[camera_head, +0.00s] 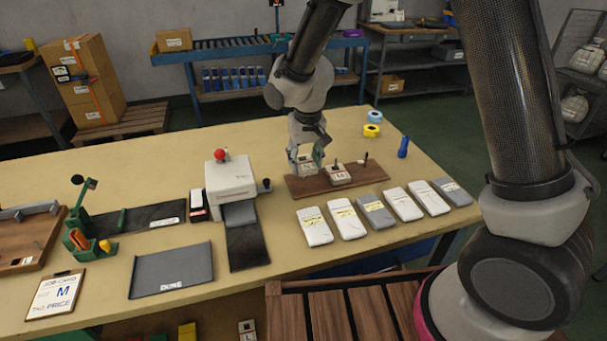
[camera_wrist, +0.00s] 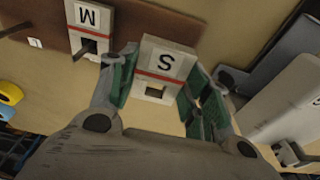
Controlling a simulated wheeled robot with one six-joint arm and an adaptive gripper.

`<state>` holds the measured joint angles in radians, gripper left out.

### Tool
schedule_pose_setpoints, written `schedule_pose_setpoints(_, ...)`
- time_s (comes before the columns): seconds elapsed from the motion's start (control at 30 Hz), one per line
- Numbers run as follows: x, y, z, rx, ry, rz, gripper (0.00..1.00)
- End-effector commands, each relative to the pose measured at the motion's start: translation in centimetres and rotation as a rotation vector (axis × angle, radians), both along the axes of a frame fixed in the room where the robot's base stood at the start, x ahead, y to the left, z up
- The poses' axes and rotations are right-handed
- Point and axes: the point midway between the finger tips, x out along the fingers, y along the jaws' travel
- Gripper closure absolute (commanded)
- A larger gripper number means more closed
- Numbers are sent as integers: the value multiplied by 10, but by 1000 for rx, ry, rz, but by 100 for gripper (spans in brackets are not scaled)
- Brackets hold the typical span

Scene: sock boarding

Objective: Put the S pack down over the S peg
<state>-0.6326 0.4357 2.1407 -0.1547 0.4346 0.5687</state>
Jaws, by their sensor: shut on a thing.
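The S pack (camera_wrist: 163,64) is a white card pack with a red stripe, a black S and a square hole. In the wrist view it sits between the green fingers of my gripper (camera_wrist: 158,72), which are shut on its sides. In the head view my gripper (camera_head: 309,153) holds the S pack (camera_head: 307,168) at the left end of the brown peg board (camera_head: 365,175). The S peg is hidden by the pack and gripper; I cannot tell whether it is through the hole.
The M pack (camera_head: 338,175) sits close by on the board, with a peg through its hole. A bare peg (camera_head: 364,159) stands at the board's right. Several flat packs (camera_head: 345,219) lie in front. A white press (camera_head: 230,184) stands left; a blue bottle (camera_head: 403,147) stands right.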

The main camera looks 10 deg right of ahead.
Motion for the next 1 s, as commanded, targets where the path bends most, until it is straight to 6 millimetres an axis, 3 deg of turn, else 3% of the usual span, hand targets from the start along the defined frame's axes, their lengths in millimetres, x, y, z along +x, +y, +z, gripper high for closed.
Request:
schedule_pose_setpoints(0.4,0,0,-50,-1,2,0,76)
schedule_pose_setpoints(0.77,0,0,-54,0,0,0,76)
schedule_pose_setpoints(0.8,0,0,-55,0,0,0,50)
schedule_pose_setpoints(0.9,0,0,-54,0,-1,0,32)
schedule_pose_setpoints(1.0,0,0,-54,1,-1,0,31)
